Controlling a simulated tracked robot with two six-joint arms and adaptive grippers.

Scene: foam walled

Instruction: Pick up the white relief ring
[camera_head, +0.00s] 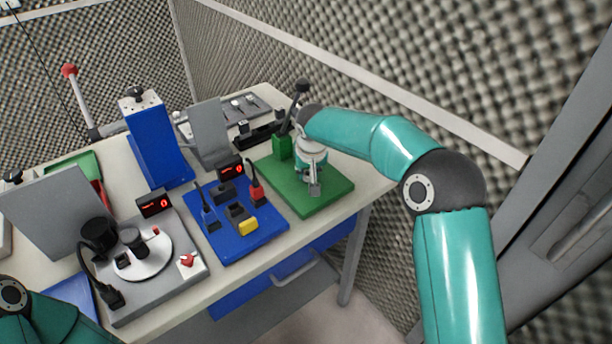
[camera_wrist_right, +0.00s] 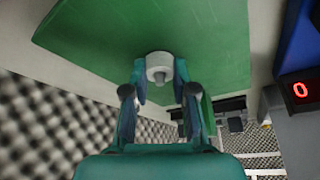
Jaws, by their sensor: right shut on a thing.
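The white relief ring (camera_wrist_right: 159,62) shows in the right wrist view as a short white round piece with a grey stub, against the green board (camera_wrist_right: 95,30). My right gripper (camera_wrist_right: 161,75) has one finger on each side of it and is shut on it. In the head view, my right gripper (camera_head: 314,188) points down over the green board (camera_head: 335,190); the ring is hard to make out there. I cannot tell whether the ring touches the board. My left gripper is out of view; only part of that arm shows at the lower left.
A green block with a black-knobbed lever (camera_head: 298,95) stands close behind my right gripper. Left of the board are a blue board with plugs (camera_head: 240,235), a grey panel with a round dial (camera_head: 150,270) and a blue upright box (camera_head: 155,140). A foam wall rises behind.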

